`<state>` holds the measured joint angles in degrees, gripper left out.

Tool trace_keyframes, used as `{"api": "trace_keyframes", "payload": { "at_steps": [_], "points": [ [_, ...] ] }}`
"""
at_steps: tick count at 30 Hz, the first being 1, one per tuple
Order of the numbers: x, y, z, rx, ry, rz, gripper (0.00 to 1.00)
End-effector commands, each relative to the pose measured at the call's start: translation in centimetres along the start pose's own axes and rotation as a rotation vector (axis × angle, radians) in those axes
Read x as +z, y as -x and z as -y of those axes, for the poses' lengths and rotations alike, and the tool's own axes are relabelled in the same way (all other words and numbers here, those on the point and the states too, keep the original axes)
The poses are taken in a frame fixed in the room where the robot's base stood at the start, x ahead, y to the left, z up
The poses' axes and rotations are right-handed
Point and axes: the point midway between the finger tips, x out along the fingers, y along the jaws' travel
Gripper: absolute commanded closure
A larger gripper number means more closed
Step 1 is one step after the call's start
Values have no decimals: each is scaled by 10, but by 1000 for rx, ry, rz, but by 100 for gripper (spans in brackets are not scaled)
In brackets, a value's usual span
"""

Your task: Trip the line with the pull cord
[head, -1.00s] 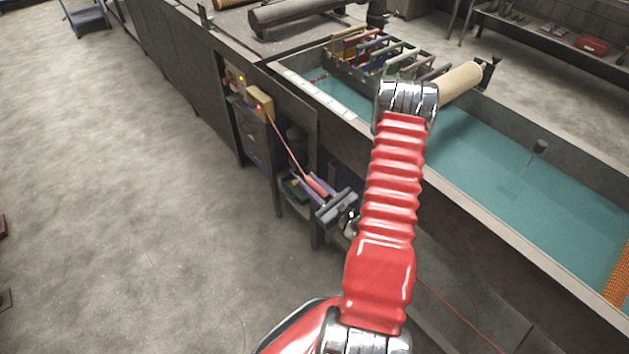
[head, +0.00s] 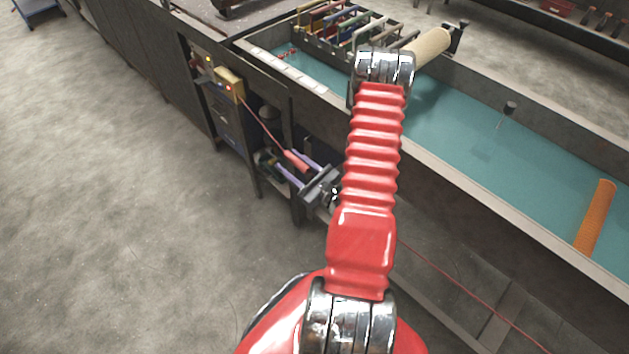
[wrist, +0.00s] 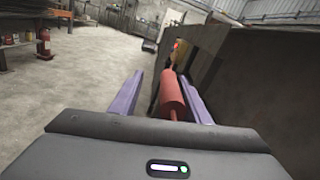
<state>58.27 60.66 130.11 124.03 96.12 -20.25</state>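A thin red cord (head: 262,125) runs down from a yellow box (head: 229,82) with a lit red lamp on the bench's side. A red cylindrical handle (head: 296,160) is on the cord, and it also shows in the wrist view (wrist: 172,97). My gripper (head: 292,166) reaches along the bench side towards the box. In the wrist view the two purple fingers of my gripper (wrist: 160,95) stand on either side of the handle. A clear gap shows on the left; the handle lies nearer the right finger. The fingers look open, and contact on the right cannot be told.
The cord continues right of my arm, low along the bench (head: 470,290). Close by are a bench leg (head: 297,208) and the wall beside the right finger (wrist: 255,85). Above is a teal basin (head: 470,150) with an orange mesh tube (head: 597,215). The floor at left is clear.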

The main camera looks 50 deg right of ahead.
Motion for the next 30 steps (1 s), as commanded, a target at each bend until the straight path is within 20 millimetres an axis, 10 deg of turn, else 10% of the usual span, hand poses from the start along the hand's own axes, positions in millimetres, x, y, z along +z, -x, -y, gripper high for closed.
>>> {"api": "trace_keyframes", "payload": {
  "at_steps": [30],
  "points": [
    [-1, 113, 0, -2, -4, -3, 60]
  ]
}}
